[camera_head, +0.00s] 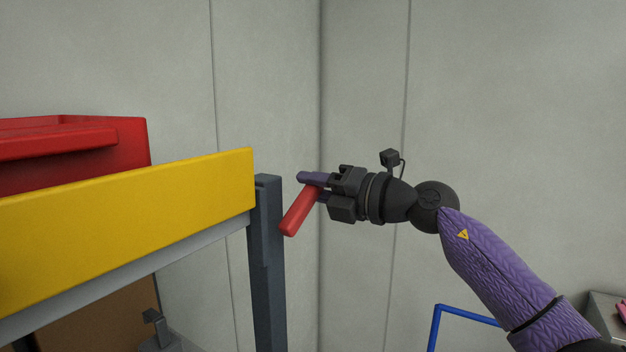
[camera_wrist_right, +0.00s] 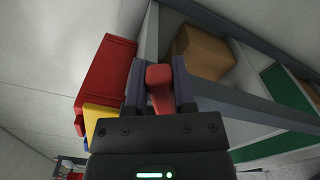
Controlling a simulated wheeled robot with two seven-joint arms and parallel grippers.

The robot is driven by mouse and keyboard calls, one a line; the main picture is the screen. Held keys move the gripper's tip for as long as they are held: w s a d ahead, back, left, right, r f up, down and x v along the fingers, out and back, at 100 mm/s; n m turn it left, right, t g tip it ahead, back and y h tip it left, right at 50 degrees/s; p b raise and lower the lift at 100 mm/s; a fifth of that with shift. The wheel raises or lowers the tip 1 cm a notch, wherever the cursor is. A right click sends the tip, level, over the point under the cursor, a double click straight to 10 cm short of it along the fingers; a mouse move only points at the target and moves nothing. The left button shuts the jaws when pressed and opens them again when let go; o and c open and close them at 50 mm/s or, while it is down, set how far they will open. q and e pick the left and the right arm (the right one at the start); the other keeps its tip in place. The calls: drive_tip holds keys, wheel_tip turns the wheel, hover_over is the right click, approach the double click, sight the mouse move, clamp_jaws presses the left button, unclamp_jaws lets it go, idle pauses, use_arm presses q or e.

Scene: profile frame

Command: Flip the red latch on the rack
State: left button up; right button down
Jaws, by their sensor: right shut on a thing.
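The red latch (camera_head: 299,212) is a short red bar beside the dark grey upright post of the rack (camera_head: 268,270). It slants, with its lower end toward the left. My right gripper (camera_head: 313,186) comes in from the right and is shut on the latch near its upper end. In the right wrist view the latch (camera_wrist_right: 160,88) stands between the two dark fingers. Where the latch joins the rack is hidden. My left gripper is not in view.
A yellow beam (camera_head: 130,220) runs along the rack top, with a red bin (camera_head: 125,150) above it. A cardboard box (camera_wrist_right: 203,52) sits inside the rack. A blue frame (camera_head: 465,313) stands low at right. Plain wall is behind.

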idle(0.4)
drive_tip(key=shift+c, duration=2.2)
unclamp_jaws()
drive_tip(key=shift+d, duration=0.1)
drive_tip(key=b+v, duration=0.4)
drive_tip(key=v, duration=0.5)
drive_tip(key=shift+s+d+b, duration=0.25)
drive_tip(key=shift+d+b, duration=0.05)
drive_tip(key=shift+b, duration=0.05)
drive_tip(key=shift+f, duration=0.1)
